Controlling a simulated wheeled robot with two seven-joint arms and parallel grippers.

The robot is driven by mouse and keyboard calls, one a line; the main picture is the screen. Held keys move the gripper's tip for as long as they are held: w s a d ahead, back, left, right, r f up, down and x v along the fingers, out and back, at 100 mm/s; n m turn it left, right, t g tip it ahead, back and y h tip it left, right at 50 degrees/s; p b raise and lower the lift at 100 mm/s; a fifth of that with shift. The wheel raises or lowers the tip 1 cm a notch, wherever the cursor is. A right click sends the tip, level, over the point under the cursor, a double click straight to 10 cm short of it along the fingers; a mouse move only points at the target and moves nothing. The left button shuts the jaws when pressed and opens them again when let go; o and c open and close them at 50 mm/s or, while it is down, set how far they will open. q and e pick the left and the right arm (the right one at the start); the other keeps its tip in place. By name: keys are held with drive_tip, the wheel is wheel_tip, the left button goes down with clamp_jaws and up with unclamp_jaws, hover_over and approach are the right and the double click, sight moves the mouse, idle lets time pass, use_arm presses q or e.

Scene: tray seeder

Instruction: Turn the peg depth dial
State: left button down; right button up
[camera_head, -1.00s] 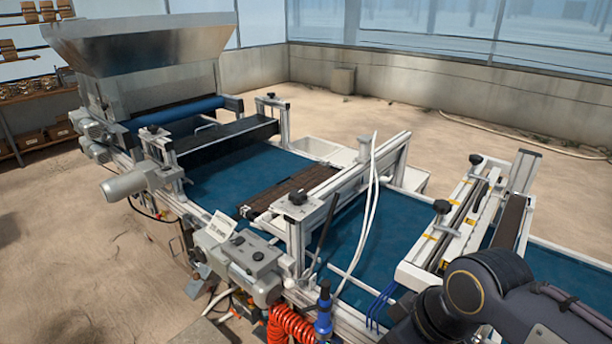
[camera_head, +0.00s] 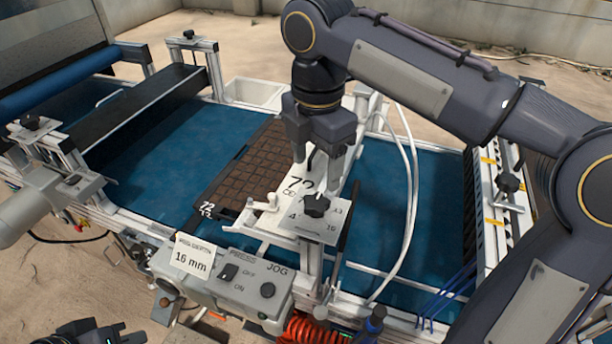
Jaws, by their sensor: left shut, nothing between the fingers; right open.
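The dial is a black lobed knob (camera_head: 316,205) on a white plate marked with numbers, on top of the frame post in the middle of the machine. A card (camera_head: 191,258) reading "16 mm" stands on the control box. My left gripper (camera_head: 112,334) is low at the bottom left edge, shut and empty, partly cut off.
A dark seed tray (camera_head: 245,165) marked 72 lies on the blue belt (camera_head: 165,150) left of the dial. The control box (camera_head: 222,285) with PRESS and JOG controls is in front. White hoses (camera_head: 411,200) curve close on the right. Another black knob (camera_head: 507,183) is further right.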

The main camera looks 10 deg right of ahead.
sight(316, 201)
wheel_tip(316, 201, down, 8)
drive_tip(key=shift+s+d+r, duration=0.1)
drive_tip(key=shift+s+r, duration=0.05)
drive_tip(key=shift+r, duration=0.1)
drive_tip(key=c, duration=1)
